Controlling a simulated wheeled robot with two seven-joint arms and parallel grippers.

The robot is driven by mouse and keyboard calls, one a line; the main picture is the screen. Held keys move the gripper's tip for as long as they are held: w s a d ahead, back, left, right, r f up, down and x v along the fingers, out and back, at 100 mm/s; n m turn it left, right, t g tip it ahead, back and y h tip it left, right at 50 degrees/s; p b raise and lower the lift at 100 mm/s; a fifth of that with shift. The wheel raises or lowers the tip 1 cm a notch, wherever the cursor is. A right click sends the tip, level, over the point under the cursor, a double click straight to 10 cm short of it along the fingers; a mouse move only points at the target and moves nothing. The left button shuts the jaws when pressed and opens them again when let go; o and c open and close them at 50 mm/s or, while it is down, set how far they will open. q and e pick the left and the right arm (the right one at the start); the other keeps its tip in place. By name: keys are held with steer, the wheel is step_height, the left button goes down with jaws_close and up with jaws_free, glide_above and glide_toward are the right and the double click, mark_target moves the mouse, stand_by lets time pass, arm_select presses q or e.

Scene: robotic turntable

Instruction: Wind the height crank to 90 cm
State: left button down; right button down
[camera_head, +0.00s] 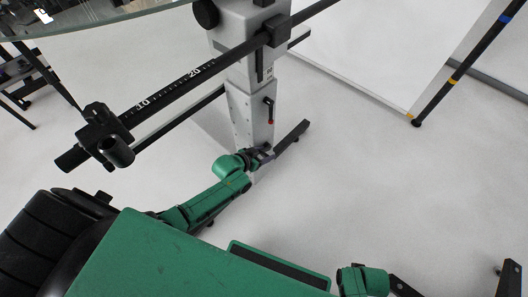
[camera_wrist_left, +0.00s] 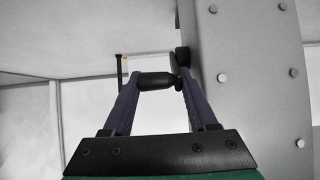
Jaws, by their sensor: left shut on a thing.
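The grey column (camera_head: 250,118) of the turntable stand rises in the middle of the head view. It fills the right side of the left wrist view (camera_wrist_left: 250,70). The height crank's black handle (camera_wrist_left: 156,81) sticks out sideways from a dark arm (camera_wrist_left: 182,57) beside the column. My left gripper (camera_head: 262,153) is low at the column. In the left wrist view its two purple-grey fingers (camera_wrist_left: 155,88) are shut on the handle. In the head view the crank is mostly hidden by the gripper. No height reading is legible.
A black scaled bar (camera_head: 175,92) crosses in front of the column, above my left arm. A red-tipped lever (camera_head: 270,112) sits on the column. A dark foot (camera_head: 292,137) extends along the floor. A white panel (camera_head: 385,45) stands at upper right. Floor at right (camera_head: 400,180) is clear.

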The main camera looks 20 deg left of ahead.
arm_select(q)
steer(key=shift+s+d+f, duration=0.2)
steer(key=shift+s+d, duration=0.05)
steer(key=shift+d, duration=0.15)
arm_select(e)
steer(key=shift+s+f, duration=0.1)
arm_select(q)
steer(key=shift+c, duration=1.7)
jaws_free()
steer(key=shift+w+r, duration=0.1)
steer(key=shift+r, duration=0.05)
steer(key=shift+a, duration=0.1)
steer(key=shift+r, duration=0.1)
steer(key=shift+a+r, duration=0.15)
steer(key=p+v, duration=0.6)
steer(key=v, duration=0.8)
arm_select(e)
steer(key=s+d+f, duration=0.1)
steer(key=s, duration=0.5)
steer(key=s+d+f, duration=0.1)
steer(key=s+f, duration=0.1)
steer(key=s, duration=0.3)
steer(key=shift+s+d+f+n, duration=0.25)
steer(key=shift+s+d+n, duration=0.05)
steer(key=shift+s, duration=0.05)
